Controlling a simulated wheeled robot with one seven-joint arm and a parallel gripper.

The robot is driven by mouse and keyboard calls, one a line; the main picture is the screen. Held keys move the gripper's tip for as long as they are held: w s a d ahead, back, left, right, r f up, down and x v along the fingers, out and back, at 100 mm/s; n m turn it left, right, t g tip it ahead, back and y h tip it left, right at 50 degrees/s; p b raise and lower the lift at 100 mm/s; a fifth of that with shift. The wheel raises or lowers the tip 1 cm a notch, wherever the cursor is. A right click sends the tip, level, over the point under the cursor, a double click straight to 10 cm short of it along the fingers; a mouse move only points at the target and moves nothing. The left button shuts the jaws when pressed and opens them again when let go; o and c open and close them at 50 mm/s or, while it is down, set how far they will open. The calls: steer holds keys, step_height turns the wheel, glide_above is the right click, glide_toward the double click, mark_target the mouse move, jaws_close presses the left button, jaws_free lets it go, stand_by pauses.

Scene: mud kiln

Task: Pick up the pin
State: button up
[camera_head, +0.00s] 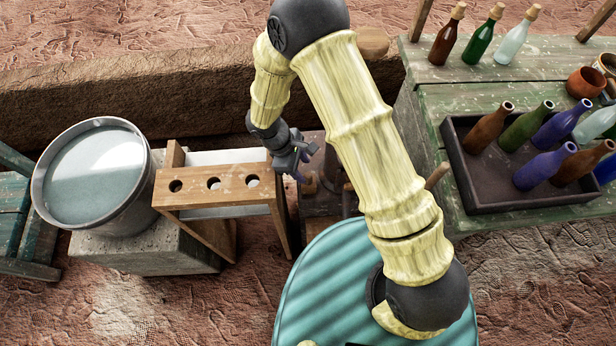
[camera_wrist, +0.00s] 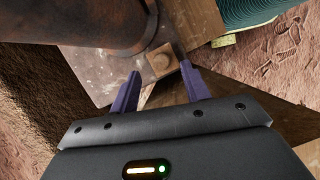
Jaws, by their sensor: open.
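A small light-wood piece with a square base and a round top, which looks like the pin (camera_wrist: 162,60), stands on a worn flat surface (camera_wrist: 103,84) in the wrist view. My gripper (camera_wrist: 159,71) is open, with its two purple fingers apart and their tips near the piece, one towards each side. Nothing is held between them. I cannot tell whether the fingers touch it. In the head view my gripper (camera_head: 304,163) is just right of the wooden rack, and I cannot make out the pin there.
A large rusty brown cylinder (camera_wrist: 95,22) stands close to the pin. In the head view a wooden rack with holes (camera_head: 233,189) and a metal bucket (camera_head: 130,215) are left. A bottle tray (camera_head: 470,199) and corked bottles (camera_head: 480,42) are on the green table at right.

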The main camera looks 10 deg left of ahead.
mark_target(307, 175)
steer(key=shift+f, duration=0.1)
steer(key=x, duration=0.5)
steer(key=shift+s+p, duration=0.1)
steer(key=shift+p, duration=0.2)
stand_by(0.4)
steer(key=c, duration=1)
